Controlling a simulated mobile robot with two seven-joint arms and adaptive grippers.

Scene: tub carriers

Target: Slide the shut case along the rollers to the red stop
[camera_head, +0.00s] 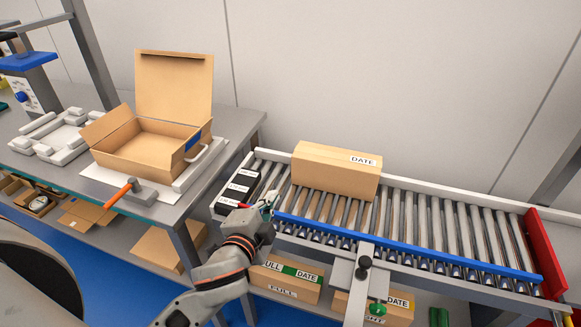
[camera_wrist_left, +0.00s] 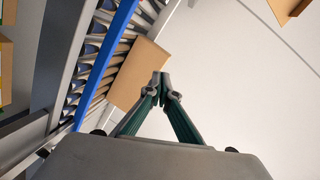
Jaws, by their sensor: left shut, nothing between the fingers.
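The shut cardboard case (camera_head: 336,172) with a DATE label lies on the metal rollers (camera_head: 433,222), toward their left part. It also shows in the left wrist view (camera_wrist_left: 138,74), beyond and left of my fingertips. The red stop (camera_head: 544,254) stands at the right end of the rollers. My left gripper (camera_head: 266,203) is shut and empty at the left end of the conveyor, left of the case and near the blue rail; in its wrist view the fingertips (camera_wrist_left: 160,80) meet. I cannot tell whether it touches the case. My right gripper is not in view.
A blue rail (camera_head: 400,247) runs along the front of the rollers. An open box (camera_head: 155,140) stands on the bench at left, with an orange-handled tool (camera_head: 128,190). Labelled black blocks (camera_head: 237,188) sit at the conveyor's left end. The rollers between case and stop are clear.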

